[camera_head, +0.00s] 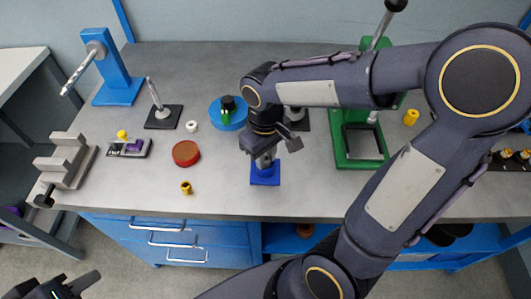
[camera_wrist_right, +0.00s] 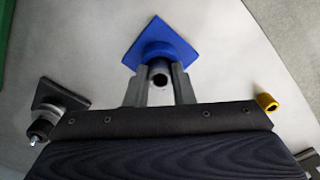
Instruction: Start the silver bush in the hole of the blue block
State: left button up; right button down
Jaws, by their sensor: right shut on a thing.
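The blue block (camera_head: 266,180) stands near the front middle of the table; its square base also shows in the right wrist view (camera_wrist_right: 139,47). My right gripper (camera_head: 264,160) points down over it. In the right wrist view my right gripper (camera_wrist_right: 160,83) is shut on the silver bush (camera_wrist_right: 158,70), a grey tube with a dark open end towards the camera. The bush lines up with the round middle of the blue block. The block's hole is hidden, so I cannot tell whether the bush's lower end is in it. My left gripper (camera_head: 78,287) shows partly at the bottom left, away from the table.
A yellow bush (camera_head: 186,188) and red round dish (camera_head: 186,153) lie left of the block. A green press (camera_head: 345,150) stands close on the right. The front table edge is near.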

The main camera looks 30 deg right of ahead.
jog(key=shift+r, duration=0.3)
dwell(0.4)
jog(key=shift+f, duration=0.1)
jog(key=shift+f, duration=0.3)
jog(key=shift+r, duration=0.1)
dwell(1.4)
jog(key=shift+r+p, duration=0.3)
dwell(0.7)
jog(key=shift+f, duration=0.15)
